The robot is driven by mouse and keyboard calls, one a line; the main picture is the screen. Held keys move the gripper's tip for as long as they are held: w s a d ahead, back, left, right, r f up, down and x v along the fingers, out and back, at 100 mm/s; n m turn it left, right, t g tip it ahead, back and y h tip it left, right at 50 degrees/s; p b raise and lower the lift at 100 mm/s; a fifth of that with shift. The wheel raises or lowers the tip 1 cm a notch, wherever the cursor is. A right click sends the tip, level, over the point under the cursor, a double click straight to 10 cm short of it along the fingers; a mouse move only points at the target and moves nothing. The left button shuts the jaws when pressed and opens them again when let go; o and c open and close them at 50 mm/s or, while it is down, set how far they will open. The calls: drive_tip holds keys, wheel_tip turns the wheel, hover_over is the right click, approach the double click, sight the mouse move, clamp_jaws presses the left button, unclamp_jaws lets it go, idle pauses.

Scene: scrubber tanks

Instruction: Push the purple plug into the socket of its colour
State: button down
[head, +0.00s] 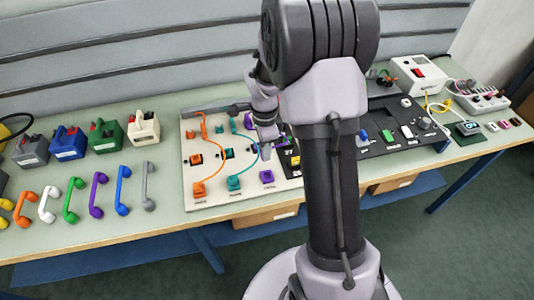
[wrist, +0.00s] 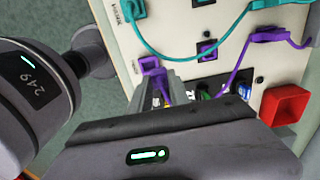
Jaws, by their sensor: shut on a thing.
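Purple cable runs behind my gripper and onward to purple parts (wrist: 275,35) at the right. My gripper (head: 265,151) is over the purple column, shut on what seems to be the purple plug. My fingers (wrist: 172,88) and body hide the held plug itself. I cannot tell how far its tip is from the socket.
Orange (head: 198,188) and teal (head: 235,183) blocks with cables are left of the purple column. A red open box (wrist: 285,105) is close to my gripper in the wrist view. A dark panel (head: 400,150) is right of my arm. Coloured handles (head: 97,195) stand at the left.

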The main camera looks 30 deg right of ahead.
drive_tip(key=w+d+p, duration=0.2)
drive_tip(key=w+d, duration=0.1)
drive_tip(key=w, duration=0.7)
drive_tip(key=shift+p, duration=0.35)
drive_tip(key=shift+w+f, duration=0.1)
drive_tip(key=shift+w, duration=0.05)
wheel_tip(320, 180, down, 4)
drive_tip(key=b, duration=0.3)
drive_tip(key=shift+f+b, duration=0.15)
drive_tip(key=shift+b, duration=0.2)
idle(0.3)
drive_tip(key=shift+f+b, duration=0.95)
drive_tip(key=c, duration=0.7)
unclamp_jaws()
